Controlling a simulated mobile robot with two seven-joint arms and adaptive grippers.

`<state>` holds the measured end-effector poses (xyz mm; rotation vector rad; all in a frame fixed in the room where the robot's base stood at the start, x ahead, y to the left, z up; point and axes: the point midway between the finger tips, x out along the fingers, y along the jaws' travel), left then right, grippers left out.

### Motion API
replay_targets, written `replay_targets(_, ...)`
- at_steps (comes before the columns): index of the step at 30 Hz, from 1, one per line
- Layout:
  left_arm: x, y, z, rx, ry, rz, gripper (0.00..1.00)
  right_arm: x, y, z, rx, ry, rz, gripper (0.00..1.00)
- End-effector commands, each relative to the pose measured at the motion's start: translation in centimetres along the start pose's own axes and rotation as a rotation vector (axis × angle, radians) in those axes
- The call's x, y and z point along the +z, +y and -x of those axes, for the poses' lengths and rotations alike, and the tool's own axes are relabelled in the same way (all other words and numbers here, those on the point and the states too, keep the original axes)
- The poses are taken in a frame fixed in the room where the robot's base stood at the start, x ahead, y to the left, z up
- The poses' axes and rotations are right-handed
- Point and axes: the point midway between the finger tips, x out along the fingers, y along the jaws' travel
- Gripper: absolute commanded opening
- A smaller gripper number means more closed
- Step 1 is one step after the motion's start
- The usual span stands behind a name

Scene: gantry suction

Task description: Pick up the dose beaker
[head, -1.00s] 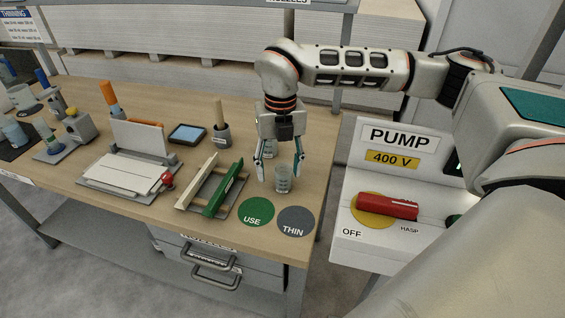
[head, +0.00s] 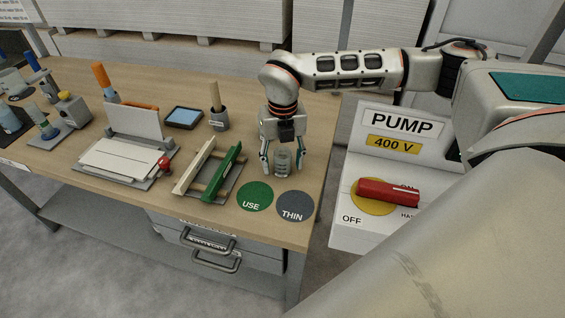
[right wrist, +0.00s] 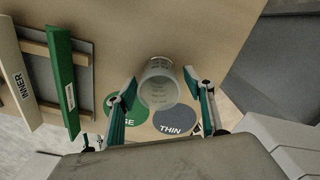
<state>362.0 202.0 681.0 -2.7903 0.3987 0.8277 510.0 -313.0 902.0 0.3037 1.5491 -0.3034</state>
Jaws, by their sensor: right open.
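The dose beaker (head: 282,163) is a small clear cup standing upright on the wooden bench, just behind the green USE and grey THIN discs. It also shows in the right wrist view (right wrist: 160,84), with faint markings on its wall. My right gripper (head: 282,168) is open and low over the bench, with one finger on each side of the beaker. In the right wrist view its fingertips (right wrist: 160,80) flank the beaker, with a small gap visible at least on the left. My left gripper is not in view.
The green USE disc (head: 255,197) and grey THIN disc (head: 295,206) lie in front. A rack with green and cream bars (head: 222,175) stands left of the beaker. The pump box (head: 350,225) with a red handle (head: 388,192) stands right, beyond the bench edge.

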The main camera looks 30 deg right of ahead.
Motion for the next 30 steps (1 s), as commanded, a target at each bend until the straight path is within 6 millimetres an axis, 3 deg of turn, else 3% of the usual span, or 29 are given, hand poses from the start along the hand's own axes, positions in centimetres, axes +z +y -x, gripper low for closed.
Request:
replay_targets(5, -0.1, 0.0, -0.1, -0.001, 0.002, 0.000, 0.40, 0.0, 0.0, -0.1, 0.000, 0.000, 0.000, 0.53)
replay_targets(11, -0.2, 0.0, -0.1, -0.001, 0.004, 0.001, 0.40, 0.0, 0.0, 0.0, 0.000, 0.000, 0.000, 0.09)
replay_targets(23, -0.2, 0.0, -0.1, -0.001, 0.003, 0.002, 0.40, 0.0, 0.0, 0.3, 0.000, -0.001, -0.001, 0.09)
replay_targets(30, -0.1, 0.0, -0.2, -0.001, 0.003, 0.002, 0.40, 0.1, 0.0, 2.9, 0.002, -0.003, -0.001, 0.09)
